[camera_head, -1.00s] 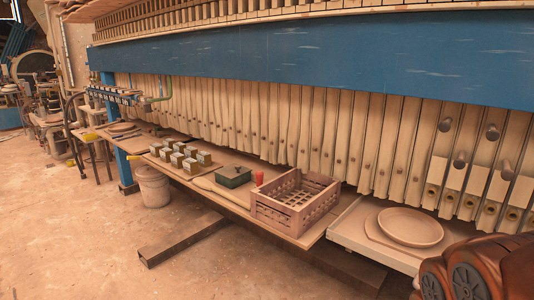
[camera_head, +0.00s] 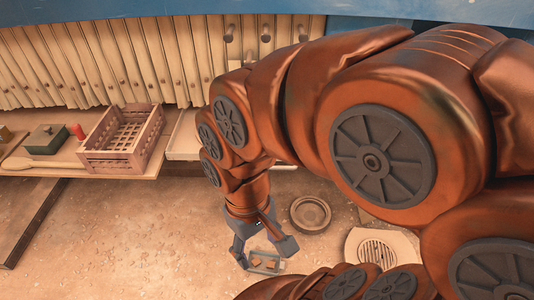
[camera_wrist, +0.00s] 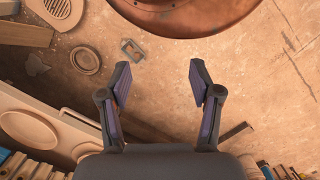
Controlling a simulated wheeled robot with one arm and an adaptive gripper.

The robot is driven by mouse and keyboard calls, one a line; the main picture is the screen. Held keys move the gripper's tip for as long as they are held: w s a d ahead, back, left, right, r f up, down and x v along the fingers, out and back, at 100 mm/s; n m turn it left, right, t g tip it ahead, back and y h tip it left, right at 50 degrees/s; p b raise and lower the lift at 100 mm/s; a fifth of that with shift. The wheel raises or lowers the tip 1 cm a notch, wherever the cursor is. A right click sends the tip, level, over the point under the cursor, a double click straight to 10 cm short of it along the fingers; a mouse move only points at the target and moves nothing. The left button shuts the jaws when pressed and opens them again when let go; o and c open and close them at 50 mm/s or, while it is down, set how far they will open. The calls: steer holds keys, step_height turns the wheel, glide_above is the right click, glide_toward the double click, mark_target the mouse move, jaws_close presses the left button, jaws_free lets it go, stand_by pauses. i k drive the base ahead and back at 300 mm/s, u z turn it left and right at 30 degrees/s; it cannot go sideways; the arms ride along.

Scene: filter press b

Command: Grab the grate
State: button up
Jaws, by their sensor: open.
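A grate (camera_head: 376,250), a pale plate with a round slotted middle, lies on the floor right of my gripper in the head view. It also shows in the wrist view at the top left (camera_wrist: 38,10), partly cut off by the frame edge. My gripper (camera_head: 264,254) is open and points down over the floor, apart from the grate. In the wrist view my gripper (camera_wrist: 159,72) has nothing between its fingers.
A small rectangular frame (camera_wrist: 132,49) lies on the floor beyond the left fingertip. A round dish (camera_head: 310,214) lies near the grate. A wooden crate (camera_head: 122,140), a green box (camera_head: 46,139) and a red object (camera_head: 78,132) stand on the shelf at left. Open floor lies around.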

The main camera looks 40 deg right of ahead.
mark_target(360, 248)
steer(key=u, duration=0.9)
steer(key=k, duration=1.8)
steer(key=z, duration=1)
